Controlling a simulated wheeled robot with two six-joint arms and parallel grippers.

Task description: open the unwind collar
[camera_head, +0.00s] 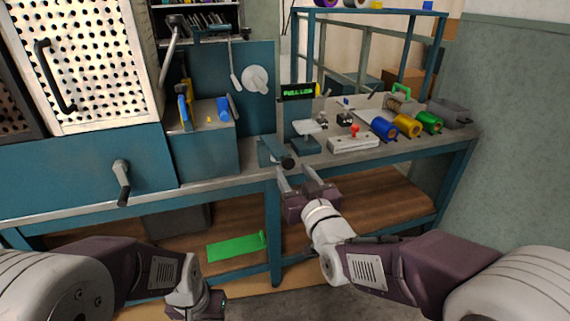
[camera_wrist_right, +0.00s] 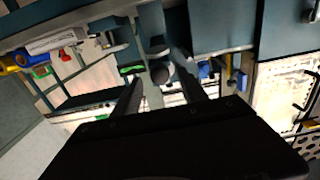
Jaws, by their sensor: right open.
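A dark round knob (camera_head: 288,163) sits at the end of a teal bracket (camera_head: 268,152) at the bench's front edge; I take it to be the unwind collar. My right gripper (camera_head: 297,178) is open just in front of it, below the bench top. In the right wrist view the knob (camera_wrist_right: 160,72) shows between and beyond the two fingers (camera_wrist_right: 162,86), with nothing visibly held. I cannot tell whether the collar is open or shut. My left gripper (camera_head: 200,306) hangs low at the bottom left, and its jaws are not clear.
A black crank handle (camera_head: 122,182) juts from the teal cabinet at left. A green sheet (camera_head: 237,247) lies on the lower shelf.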

